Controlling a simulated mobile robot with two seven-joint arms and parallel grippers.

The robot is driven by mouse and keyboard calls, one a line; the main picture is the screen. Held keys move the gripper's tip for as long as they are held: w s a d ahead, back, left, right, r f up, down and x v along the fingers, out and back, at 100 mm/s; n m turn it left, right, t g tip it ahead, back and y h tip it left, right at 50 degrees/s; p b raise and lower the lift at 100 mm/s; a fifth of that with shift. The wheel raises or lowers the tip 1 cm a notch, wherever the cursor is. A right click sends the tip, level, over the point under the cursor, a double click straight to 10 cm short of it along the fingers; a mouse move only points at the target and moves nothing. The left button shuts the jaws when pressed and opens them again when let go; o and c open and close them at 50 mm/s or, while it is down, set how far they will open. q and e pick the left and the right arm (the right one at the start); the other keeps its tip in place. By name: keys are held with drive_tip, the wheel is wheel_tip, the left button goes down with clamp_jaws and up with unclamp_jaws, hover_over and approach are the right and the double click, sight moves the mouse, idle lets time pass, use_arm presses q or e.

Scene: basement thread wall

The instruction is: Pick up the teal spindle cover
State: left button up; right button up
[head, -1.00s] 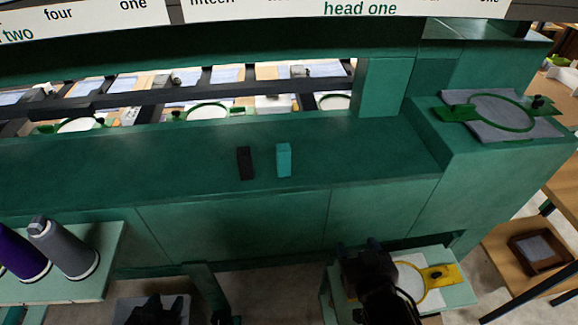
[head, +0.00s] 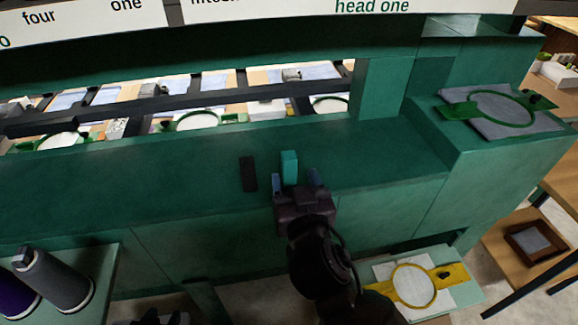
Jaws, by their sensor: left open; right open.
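The teal spindle cover (head: 289,166) is a small upright teal block on the green machine ledge, near the middle of the head view. A similar black block (head: 248,174) stands just to its left, apart from it. My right gripper (head: 296,178) is open in front of the teal cover. Its two fingertips point at the cover, one to each side of its lower part in the picture. I cannot tell whether they touch it. My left gripper (head: 160,320) is at the bottom edge, mostly cut off, and away from the ledge.
The green ledge (head: 390,160) is clear to the right. Grey and purple thread cones (head: 55,280) stand at lower left. A yellow hoop (head: 415,284) lies on a stand at lower right. A green hoop (head: 503,109) lies on grey cloth at upper right. Dark bars run behind the ledge.

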sight(290, 166)
drive_tip(key=shift+w+a, duration=0.1)
drive_tip(key=shift+w, duration=0.25)
drive_tip(key=shift+w+a+r+p, duration=0.15)
drive_tip(key=shift+w+a, duration=0.1)
drive_tip(key=shift+w, duration=0.95)
drive_tip(key=shift+w+a+f+p, duration=0.15)
drive_tip(key=shift+w+a, duration=0.1)
drive_tip(key=shift+w, duration=0.9)
use_arm(q)
drive_tip(key=shift+w+r, duration=0.45)
drive_tip(key=shift+r, duration=0.15)
use_arm(e)
drive_tip(key=shift+r, duration=0.1)
drive_tip(key=shift+c, duration=0.2)
drive_tip(key=c, duration=0.9)
use_arm(q)
drive_tip(key=shift+s+f, duration=0.1)
drive_tip(key=shift+s, duration=0.2)
use_arm(e)
drive_tip(key=shift+c, duration=0.2)
drive_tip(key=shift+r, duration=0.15)
